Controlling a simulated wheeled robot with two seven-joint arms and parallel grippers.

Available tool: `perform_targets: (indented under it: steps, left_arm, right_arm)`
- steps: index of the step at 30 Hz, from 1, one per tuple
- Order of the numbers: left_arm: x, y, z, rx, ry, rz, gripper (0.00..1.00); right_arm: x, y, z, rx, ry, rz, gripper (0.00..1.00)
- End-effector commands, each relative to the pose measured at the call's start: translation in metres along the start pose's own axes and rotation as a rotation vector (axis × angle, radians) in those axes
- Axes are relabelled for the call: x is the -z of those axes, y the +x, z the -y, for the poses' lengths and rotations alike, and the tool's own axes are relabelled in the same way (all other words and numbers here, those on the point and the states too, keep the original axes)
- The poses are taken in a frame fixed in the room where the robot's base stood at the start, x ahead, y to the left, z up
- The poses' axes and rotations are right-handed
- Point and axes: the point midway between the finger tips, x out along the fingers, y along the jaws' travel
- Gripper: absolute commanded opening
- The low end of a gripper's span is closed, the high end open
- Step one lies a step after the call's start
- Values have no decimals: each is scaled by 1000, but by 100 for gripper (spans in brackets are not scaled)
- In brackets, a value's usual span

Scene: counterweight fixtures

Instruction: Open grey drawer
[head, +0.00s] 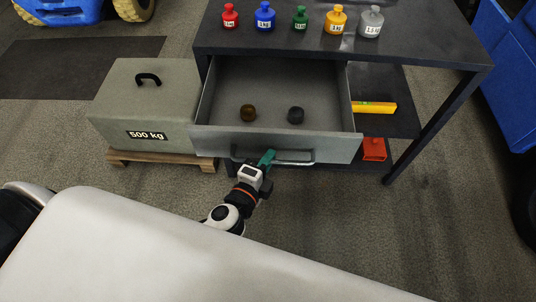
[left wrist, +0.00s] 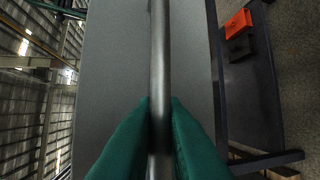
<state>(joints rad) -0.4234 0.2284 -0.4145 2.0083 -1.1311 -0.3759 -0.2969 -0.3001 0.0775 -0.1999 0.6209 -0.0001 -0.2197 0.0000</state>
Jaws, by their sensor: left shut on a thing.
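The grey drawer (head: 270,143) under the dark table is pulled well out, and its inside shows from above. My left gripper (head: 267,158) is at the drawer's front, left of the middle of the bar handle (head: 297,161). In the left wrist view the green fingers (left wrist: 158,135) are closed on either side of the handle bar (left wrist: 160,60), with the grey drawer front (left wrist: 115,70) behind it. My right gripper is not in view.
Several coloured weights, such as the blue one (head: 265,17), stand on the dark table (head: 420,45). A 500 kg block (head: 150,105) on a wooden pallet (head: 165,160) stands close left of the drawer. A yellow level (head: 374,107) and an orange item (head: 374,150) lie right of it.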

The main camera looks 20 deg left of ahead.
Motion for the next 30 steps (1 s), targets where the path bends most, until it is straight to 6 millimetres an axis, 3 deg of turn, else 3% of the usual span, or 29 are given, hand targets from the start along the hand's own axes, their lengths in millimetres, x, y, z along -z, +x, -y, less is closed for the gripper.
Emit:
perform_targets:
  steps: [7,8,11,22,30]
  left_arm:
    - [0,0,0,1,1,-1,0]
    - [0,0,0,1,1,-1,16]
    - [0,0,0,1,0,-1,32]
    - [0,-5,2,2,-1,0,33]
    - [0,-46,4,4,-1,0,33]
  right_arm:
    - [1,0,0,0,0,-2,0]
    - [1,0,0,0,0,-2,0]
    - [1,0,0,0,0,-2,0]
    - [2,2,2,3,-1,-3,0]
    - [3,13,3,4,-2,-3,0]
